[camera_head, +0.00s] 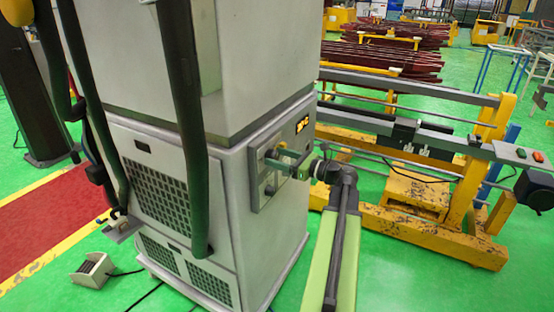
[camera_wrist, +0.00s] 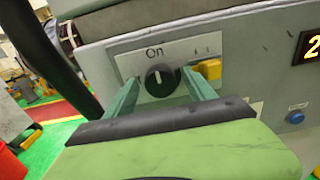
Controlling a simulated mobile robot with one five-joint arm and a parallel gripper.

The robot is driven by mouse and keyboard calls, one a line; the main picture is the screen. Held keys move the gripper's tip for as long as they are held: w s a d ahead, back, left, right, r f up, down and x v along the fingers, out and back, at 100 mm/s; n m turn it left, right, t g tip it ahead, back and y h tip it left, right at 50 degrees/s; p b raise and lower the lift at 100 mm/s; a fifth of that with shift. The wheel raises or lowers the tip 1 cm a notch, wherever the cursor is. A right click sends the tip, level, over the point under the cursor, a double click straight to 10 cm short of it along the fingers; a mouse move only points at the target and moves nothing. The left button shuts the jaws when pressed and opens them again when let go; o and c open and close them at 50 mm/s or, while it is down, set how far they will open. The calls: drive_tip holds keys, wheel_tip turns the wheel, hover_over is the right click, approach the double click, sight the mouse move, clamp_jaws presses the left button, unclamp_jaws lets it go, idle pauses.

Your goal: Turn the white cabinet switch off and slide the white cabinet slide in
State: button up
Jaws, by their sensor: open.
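The white cabinet (camera_head: 225,130) stands in the middle of the head view, with a control panel (camera_head: 262,190) on its right side. In the wrist view, a round black switch knob (camera_wrist: 161,80) sits on a light plate under the word "On", its white mark pointing about straight up. A yellow block (camera_wrist: 209,69), which looks like the slide, is right of the knob on the same plate. My gripper (camera_head: 284,155) is at the panel. In the wrist view my gripper (camera_wrist: 163,88) is open, green fingers on either side of the knob; contact cannot be told. The right fingertip is close to the yellow block.
A lit orange display (camera_wrist: 311,46) and a blue button (camera_wrist: 296,117) are on the panel to the right. Dark upright hoses (camera_head: 185,120) stand at the cabinet's front. A yellow and grey machine frame (camera_head: 430,185) is behind my arm at right.

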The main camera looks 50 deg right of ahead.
drive_tip(key=c, duration=1.3)
drive_tip(key=shift+a+f, duration=0.1)
drive_tip(key=shift+a, duration=0.2)
drive_tip(key=shift+d, duration=0.25)
drive_tip(key=shift+c, duration=0.3)
drive_tip(key=n, duration=0.8)
drive_tip(key=shift+n, duration=0.4)
drive_tip(key=n, duration=0.9)
drive_tip(key=shift+a+f, duration=0.1)
